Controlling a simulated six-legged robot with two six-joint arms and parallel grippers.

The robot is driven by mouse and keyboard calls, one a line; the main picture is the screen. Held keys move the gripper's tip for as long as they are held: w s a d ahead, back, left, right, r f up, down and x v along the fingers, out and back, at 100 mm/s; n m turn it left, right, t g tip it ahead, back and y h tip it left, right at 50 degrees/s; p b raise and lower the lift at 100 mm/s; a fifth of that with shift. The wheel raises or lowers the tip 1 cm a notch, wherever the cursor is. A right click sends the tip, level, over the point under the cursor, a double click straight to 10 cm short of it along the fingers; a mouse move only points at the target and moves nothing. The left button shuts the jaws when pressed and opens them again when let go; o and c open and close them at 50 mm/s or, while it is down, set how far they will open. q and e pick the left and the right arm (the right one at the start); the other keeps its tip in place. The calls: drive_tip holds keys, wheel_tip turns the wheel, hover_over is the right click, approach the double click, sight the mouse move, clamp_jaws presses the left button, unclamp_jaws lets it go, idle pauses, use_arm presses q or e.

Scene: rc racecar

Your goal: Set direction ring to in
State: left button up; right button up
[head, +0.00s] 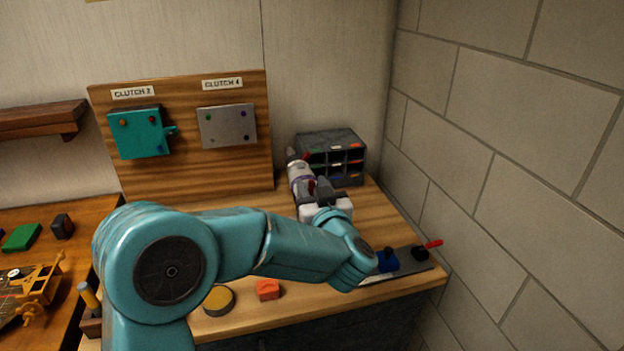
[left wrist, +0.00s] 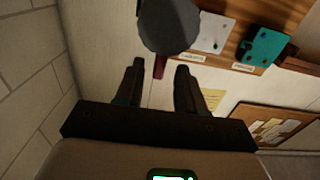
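My right gripper is not seen.
A grey compartment box (head: 345,181) stands behind the gripper. A wooden board with a teal box (head: 139,134) and a grey box (head: 227,126) is at the back. An orange block (head: 268,289) and yellow disc (head: 218,300) lie in front. A block wall (head: 500,150) bounds the right.

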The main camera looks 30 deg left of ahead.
use_arm(q)
drive_tip(key=shift+x, duration=0.9)
drive_tip(key=shift+d, duration=0.15)
clamp_jaws()
drive_tip(key=shift+d+m+p, duration=0.1)
drive_tip(key=shift+m+p, duration=0.2)
drive_tip(key=shift+p, duration=0.1)
drive_tip(key=shift+w+d+r+m+p, duration=0.15)
drive_tip(key=shift+w+m+p, duration=0.15)
drive_tip(key=shift+m+p, duration=0.45)
drive_tip(key=shift+w+d+m+p, duration=0.2)
drive_tip(key=shift+m+p, duration=0.35)
drive_tip(key=shift+p, duration=0.25)
drive_tip(key=shift+w+d+f+m+p, duration=0.15)
drive_tip(key=shift+w+f+m+p, duration=0.1)
drive_tip(key=shift+m+p, duration=0.4)
drive_tip(key=shift+w+d+f+m+p, duration=0.25)
drive_tip(key=shift+m+p, duration=0.15)
drive_tip(key=shift+m, duration=0.35)
